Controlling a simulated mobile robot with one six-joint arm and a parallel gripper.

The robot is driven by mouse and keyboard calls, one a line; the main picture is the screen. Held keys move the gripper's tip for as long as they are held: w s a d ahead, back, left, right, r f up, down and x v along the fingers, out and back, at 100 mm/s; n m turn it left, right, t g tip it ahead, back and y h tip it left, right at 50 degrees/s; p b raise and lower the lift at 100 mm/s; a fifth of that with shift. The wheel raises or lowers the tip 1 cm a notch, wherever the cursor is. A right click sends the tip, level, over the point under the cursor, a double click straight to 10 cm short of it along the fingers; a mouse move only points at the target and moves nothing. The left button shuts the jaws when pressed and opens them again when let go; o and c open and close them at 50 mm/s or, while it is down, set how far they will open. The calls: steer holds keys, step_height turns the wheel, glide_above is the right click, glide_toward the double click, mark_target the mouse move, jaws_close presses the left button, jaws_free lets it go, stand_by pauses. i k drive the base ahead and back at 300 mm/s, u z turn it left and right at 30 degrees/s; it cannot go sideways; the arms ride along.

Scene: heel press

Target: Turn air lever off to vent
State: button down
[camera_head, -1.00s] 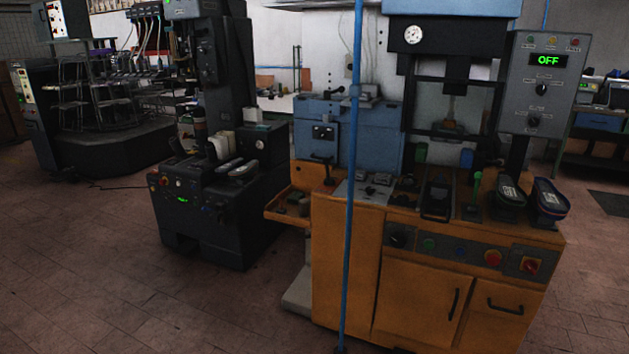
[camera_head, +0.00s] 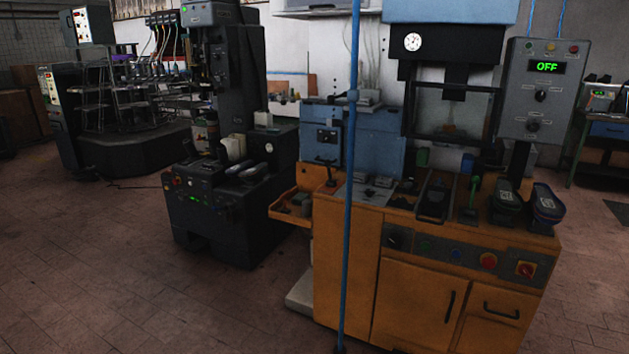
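The heel press is an orange cabinet (camera_head: 345,265) with a blue upper body (camera_head: 450,10), a round gauge (camera_head: 412,41) and a grey panel (camera_head: 540,100) reading OFF in green. A lever with a green knob (camera_head: 474,182) stands upright on the worktop, right of the middle. A short dark lever (camera_head: 330,176) stands at the worktop's left end. A small fitting (camera_head: 353,95) sits on the blue vertical pipe. I cannot tell which of these is the air lever. My gripper is not in view.
The thin blue pipe (camera_head: 347,230) stands in front of the cabinet. An orange side tray (camera_head: 292,206) juts out left. Two dark shoes (camera_head: 545,204) are on the worktop's right end. A black machine (camera_head: 215,215) stands left. The floor (camera_head: 110,260) in front left is clear.

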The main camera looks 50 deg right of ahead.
mark_target(328, 163)
steer(key=z, duration=0.15)
steer(key=i, duration=0.95)
steer(key=u, duration=0.05)
